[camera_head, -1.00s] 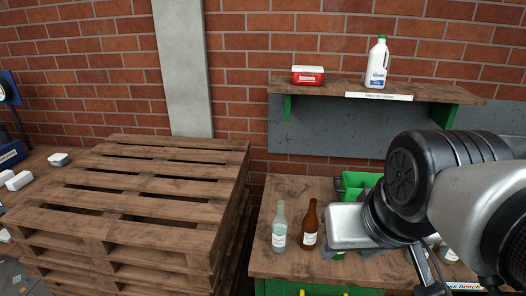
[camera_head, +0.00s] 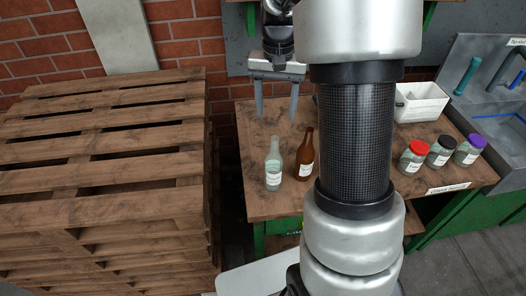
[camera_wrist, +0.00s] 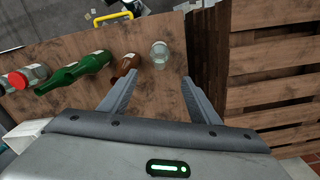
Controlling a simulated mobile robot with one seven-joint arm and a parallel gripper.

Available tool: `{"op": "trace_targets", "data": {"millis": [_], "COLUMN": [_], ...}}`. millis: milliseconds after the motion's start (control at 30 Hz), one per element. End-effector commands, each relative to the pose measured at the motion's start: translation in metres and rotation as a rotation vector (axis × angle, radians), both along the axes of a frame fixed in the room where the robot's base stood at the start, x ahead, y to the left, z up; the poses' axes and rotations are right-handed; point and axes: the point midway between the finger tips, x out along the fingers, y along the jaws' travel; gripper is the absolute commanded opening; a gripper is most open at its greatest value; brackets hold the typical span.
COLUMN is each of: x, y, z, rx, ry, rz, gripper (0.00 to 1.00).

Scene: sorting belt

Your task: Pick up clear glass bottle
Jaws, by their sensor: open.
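The clear glass bottle (camera_head: 273,168) stands upright near the left edge of the wooden bench, with a white label. In the wrist view the clear bottle (camera_wrist: 160,54) is seen from above, beyond the fingertips and near the bench edge. My gripper (camera_head: 277,120) is open and empty, its two fingers pointing down above the back of the bench, behind the clear bottle in the head view. In the wrist view my gripper (camera_wrist: 157,80) has its fingers spread, apart from the bottle. A brown bottle (camera_head: 305,157) stands close to the right of the clear one.
Green bottles (camera_wrist: 85,70) and a red-lidded jar (camera_wrist: 20,78) line the bench in the wrist view; my arm hides the bottles in the head view. Lidded jars (camera_head: 440,152) and a white bin (camera_head: 421,103) are at right. Stacked pallets (camera_head: 105,150) stand left of the bench.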

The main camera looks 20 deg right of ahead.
Motion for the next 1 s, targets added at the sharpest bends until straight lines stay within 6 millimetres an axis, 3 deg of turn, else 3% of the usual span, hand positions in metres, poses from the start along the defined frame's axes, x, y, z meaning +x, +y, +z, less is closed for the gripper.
{"op": "trace_targets", "data": {"millis": [400,733,1000], "x": [-0.002,-0.001,0.0], "y": [0.0,0.0,0.0], "z": [-0.088,-0.116,-0.154], "rx": [0.001,0.001,0.001], "ry": [0.004,0.003,0.003], "rz": [0.001,0.001,0.003], "gripper": [0.57,0.57,0.57]}}
